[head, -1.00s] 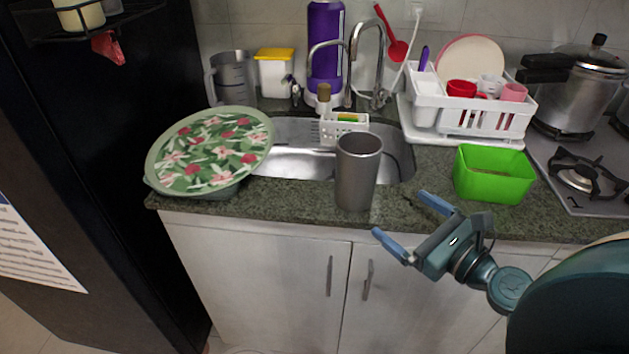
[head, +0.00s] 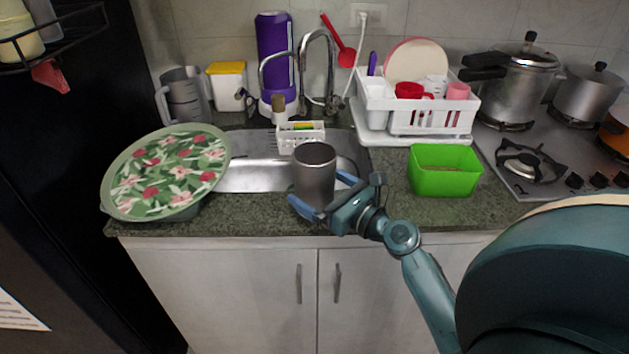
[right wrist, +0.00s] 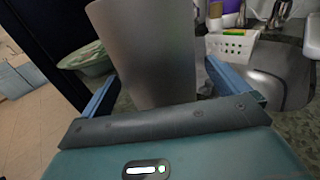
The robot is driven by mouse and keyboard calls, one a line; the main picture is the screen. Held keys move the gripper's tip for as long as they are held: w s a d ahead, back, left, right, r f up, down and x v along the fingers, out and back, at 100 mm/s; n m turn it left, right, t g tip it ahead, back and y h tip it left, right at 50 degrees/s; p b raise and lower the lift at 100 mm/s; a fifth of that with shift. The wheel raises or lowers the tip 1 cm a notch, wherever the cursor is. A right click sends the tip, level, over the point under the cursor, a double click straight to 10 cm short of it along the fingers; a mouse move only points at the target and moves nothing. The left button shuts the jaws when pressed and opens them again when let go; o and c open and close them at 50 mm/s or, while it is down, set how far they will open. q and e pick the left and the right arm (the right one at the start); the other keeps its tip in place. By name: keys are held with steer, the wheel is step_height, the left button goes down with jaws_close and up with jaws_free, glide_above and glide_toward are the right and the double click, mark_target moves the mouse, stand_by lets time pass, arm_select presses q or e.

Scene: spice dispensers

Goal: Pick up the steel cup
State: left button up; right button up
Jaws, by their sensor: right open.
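The steel cup (head: 314,170) stands upright on the granite counter at the front edge of the sink. My right gripper (head: 320,197) is open, with its blue fingers on either side of the cup's lower part. In the right wrist view the cup (right wrist: 150,50) fills the space between the two fingers of the gripper (right wrist: 178,88). A gap shows on each side, and I cannot tell whether either finger touches it. The cup's lower part is partly hidden by the gripper. My left gripper is out of view.
A floral covered bowl (head: 168,170) sits to the left, near the counter's end. A green box (head: 444,172) stands to the right. Behind are the sink (head: 245,175), a small white caddy (head: 301,137) and a white dish rack (head: 430,118). The stove is at right.

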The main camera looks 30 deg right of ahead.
steer(key=shift+x, duration=0.9)
steer(key=shift+r, duration=0.15)
steer(key=c, duration=1.4)
steer(key=shift+r, duration=0.15)
steer(key=shift+c, duration=0.2)
